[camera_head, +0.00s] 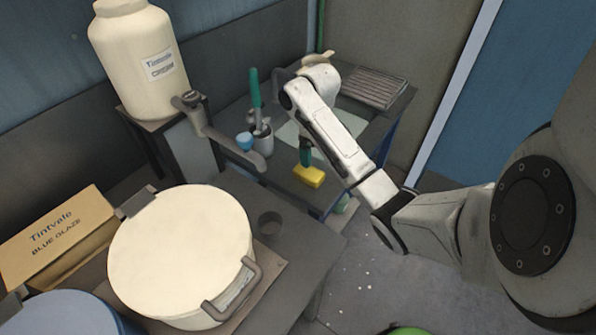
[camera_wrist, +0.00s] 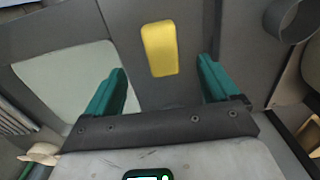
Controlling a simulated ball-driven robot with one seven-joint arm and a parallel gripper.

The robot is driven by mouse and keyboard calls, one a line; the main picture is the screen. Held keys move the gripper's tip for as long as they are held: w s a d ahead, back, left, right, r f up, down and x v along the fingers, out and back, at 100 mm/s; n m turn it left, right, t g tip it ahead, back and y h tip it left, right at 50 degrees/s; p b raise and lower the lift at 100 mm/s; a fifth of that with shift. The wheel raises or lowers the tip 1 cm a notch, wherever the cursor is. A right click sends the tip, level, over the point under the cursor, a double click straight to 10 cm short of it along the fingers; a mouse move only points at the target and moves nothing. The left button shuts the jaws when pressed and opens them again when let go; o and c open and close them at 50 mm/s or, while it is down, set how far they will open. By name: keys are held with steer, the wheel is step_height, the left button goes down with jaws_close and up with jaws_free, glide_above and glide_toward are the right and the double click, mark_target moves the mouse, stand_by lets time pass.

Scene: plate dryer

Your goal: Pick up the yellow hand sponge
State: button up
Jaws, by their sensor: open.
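The yellow hand sponge (camera_head: 309,175) lies on the dark table near its front edge in the head view. In the wrist view the sponge (camera_wrist: 159,48) is a rounded yellow block, lying ahead of and between the two green fingers. My gripper (camera_wrist: 164,84) is open and empty, with the sponge beyond its fingertips. In the head view my gripper (camera_head: 306,156) is over the table close to the sponge, and one green finger appears just above it. The arm hides part of the gripper there.
A pale mat (camera_head: 297,134) lies beside the sponge. A grey cup with tools (camera_head: 262,140) and a small blue cup (camera_head: 244,141) stand to the left. A ribbed grey rack (camera_head: 374,88) is at the back right. A large cream-lidded drum (camera_head: 180,250) stands in front left.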

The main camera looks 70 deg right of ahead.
mark_target(313, 173)
steer(key=shift+w+f+b, duration=0.1)
steer(key=shift+f+b, duration=3.55)
steer(key=shift+f, duration=0.1)
steer(key=shift+f+p, duration=0.45)
steer(key=shift+f, duration=1.15)
steer(key=shift+c, duration=0.2)
steer(key=c, duration=1)
steer(key=shift+r, duration=0.15)
